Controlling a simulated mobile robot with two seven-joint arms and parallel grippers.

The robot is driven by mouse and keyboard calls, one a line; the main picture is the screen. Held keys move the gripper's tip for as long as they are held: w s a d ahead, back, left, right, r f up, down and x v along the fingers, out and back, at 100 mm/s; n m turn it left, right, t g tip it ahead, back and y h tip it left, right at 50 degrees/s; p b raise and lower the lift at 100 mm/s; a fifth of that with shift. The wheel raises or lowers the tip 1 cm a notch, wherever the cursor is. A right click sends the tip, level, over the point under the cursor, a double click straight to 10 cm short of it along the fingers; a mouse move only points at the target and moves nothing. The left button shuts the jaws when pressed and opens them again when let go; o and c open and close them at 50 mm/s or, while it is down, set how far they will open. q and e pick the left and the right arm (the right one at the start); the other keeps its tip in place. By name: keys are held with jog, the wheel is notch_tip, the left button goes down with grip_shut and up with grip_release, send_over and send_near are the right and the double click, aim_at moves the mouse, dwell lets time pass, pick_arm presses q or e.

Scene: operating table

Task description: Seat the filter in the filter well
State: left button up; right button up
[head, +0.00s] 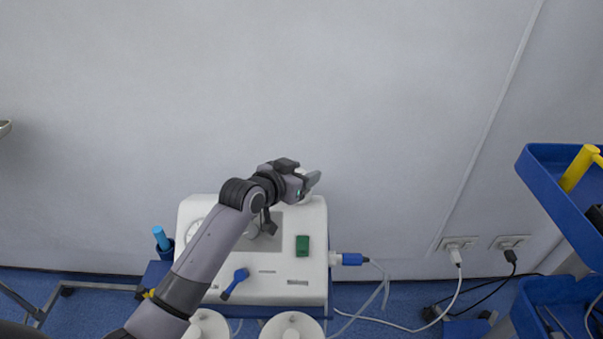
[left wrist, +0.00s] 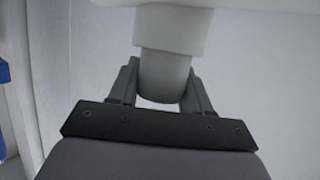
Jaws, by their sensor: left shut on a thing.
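My left gripper (head: 312,181) is at the upper right back edge of the white machine (head: 290,275). It is shut on a white cylinder, which I take to be the filter (left wrist: 165,75). In the left wrist view the cylinder stands between both fingers, with a wider collar above them. Its upper end meets or overlaps a white surface (left wrist: 240,4) at the top of the picture; I cannot tell whether they touch. In the head view the gripper mostly covers the filter. I cannot make out the filter well. My right gripper is not in view.
The machine has a green switch (head: 302,245), a blue knob (head: 235,283) and two white round lids (head: 292,327) in front. A blue tray (head: 550,190) stands far right. The wall is close behind.

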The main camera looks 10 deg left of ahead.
pick_arm(q)
jog(key=shift+f, duration=0.15)
jog(key=o, duration=1)
jog(key=shift+o, duration=0.2)
jog(key=shift+r, duration=0.25)
jog(key=v, duration=1.2)
jog(key=shift+p, duration=0.45)
